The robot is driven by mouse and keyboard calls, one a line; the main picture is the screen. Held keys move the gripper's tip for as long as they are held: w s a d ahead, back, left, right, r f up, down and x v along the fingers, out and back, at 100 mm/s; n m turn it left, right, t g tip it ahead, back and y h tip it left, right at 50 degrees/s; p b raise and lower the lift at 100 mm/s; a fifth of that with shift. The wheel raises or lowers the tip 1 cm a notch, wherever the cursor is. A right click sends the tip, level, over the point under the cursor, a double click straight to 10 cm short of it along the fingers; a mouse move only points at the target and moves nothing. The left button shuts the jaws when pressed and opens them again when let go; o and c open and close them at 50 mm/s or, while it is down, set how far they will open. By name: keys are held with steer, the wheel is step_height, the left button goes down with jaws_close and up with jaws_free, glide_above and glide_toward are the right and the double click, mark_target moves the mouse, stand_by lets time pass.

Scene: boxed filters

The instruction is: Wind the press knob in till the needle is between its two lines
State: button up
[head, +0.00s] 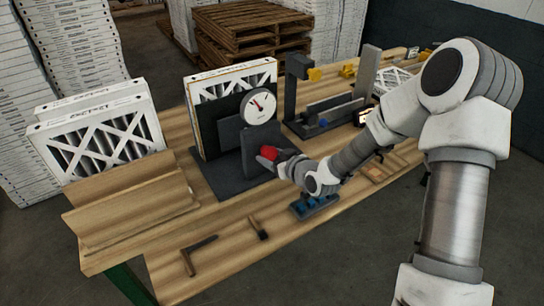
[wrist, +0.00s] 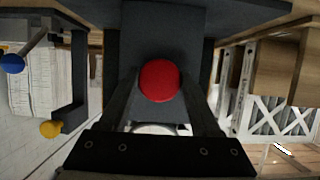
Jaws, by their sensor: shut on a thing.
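The red press knob (head: 268,153) sits on the front of the dark press (head: 226,152) on the table. My gripper (head: 279,156) is at the knob, and in the wrist view the red knob (wrist: 159,80) lies between its two dark fingers (wrist: 160,95). The gripper is shut on the knob. The round white dial (head: 259,106) is at the top of the press, with a dark needle and a small red mark. The needle points up and to the left. The two lines are too small to tell apart. A boxed filter (head: 232,78) stands in the press behind the dial.
Two filters (head: 99,130) stand at the left behind a wooden tray (head: 130,204). A hammer (head: 196,254) and a brush (head: 258,228) lie at the table's front. A blue block (head: 314,205) lies below my wrist. A dark stand (head: 318,98) is behind my arm.

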steer(key=o, duration=1.4)
steer(key=shift+c, duration=0.2)
steer(key=p+v, duration=0.3)
steer(key=v, duration=1.2)
steer(key=shift+w+r+p, duration=0.15)
steer(key=shift+r+p, duration=0.15)
steer(key=shift+r, duration=0.05)
steer(key=p, duration=0.3)
steer(key=shift+d+r, duration=0.2)
steer(key=shift+d, duration=0.15)
steer(key=shift+s+p, duration=0.25)
steer(key=shift+p, duration=0.3)
